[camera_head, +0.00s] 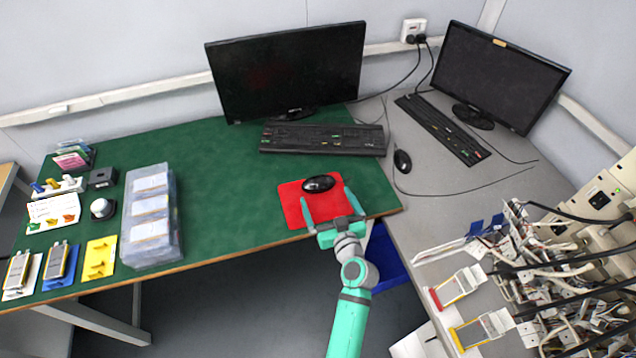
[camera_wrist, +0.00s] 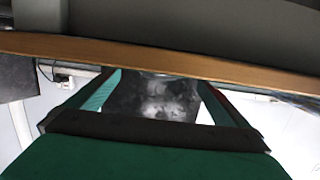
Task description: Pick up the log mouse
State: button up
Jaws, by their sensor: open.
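A black mouse (camera_head: 319,184) lies on a red mouse pad (camera_head: 292,208) at the front edge of the green-topped table. My gripper (camera_head: 326,196) is open over the pad, its two teal fingers apart, one on each side of the mouse's near end. I see no clear contact between the fingers and the mouse. In the wrist view, the fingers (camera_wrist: 155,100) are spread, with a dark glossy shape between them; I cannot tell whether it is the mouse. A second black mouse (camera_head: 402,161) lies on the grey desk to the right.
A black keyboard (camera_head: 322,139) and monitor (camera_head: 287,72) stand behind the pad. Another keyboard (camera_head: 442,130) and monitor (camera_head: 498,75) are on the grey desk. Clear plastic boxes (camera_head: 151,215) stand at left. Cables and racks crowd the right. Green tabletop (camera_head: 225,190) left of the pad is free.

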aim_at(321, 190)
jog(key=shift+x, duration=2.75)
jog(key=shift+s, duration=0.1)
jog(key=shift+c, duration=0.3)
jog(key=shift+a, duration=0.1)
jog(key=c, duration=0.9)
